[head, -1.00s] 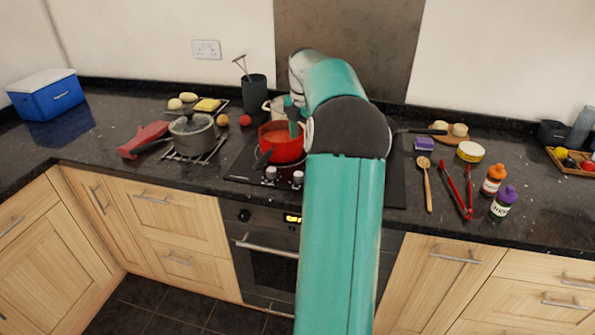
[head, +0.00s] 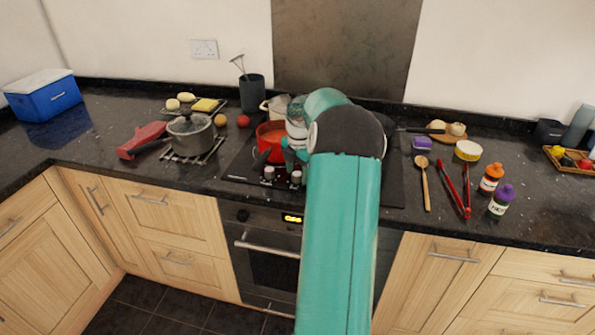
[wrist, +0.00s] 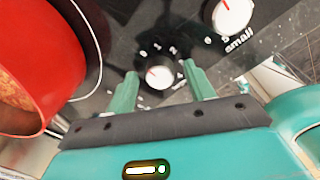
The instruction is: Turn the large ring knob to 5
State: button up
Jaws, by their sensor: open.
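Two pale round knobs stand on the black hob's front edge. In the wrist view one knob (wrist: 159,77) lies between my two green fingers, with 0, 1 and 2 printed around it and a small red mark on its top left. Its label is not readable. The other knob (wrist: 232,15), labelled "small", is at the upper right. In the head view the knobs show as a left one (head: 268,174) and a right one (head: 296,177). My gripper (wrist: 161,70) is open, a finger on each side of the unlabelled knob, with gaps showing. It also shows in the head view (head: 287,157), partly hidden.
A red pot (head: 268,140) stands on the hob close behind the knobs; its wall (wrist: 40,95) is near my gripper's left. A grey lidded pot (head: 190,137) is on a rack to the left.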

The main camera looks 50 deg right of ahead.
jog(key=c, duration=1)
jog(key=shift+o, duration=0.2)
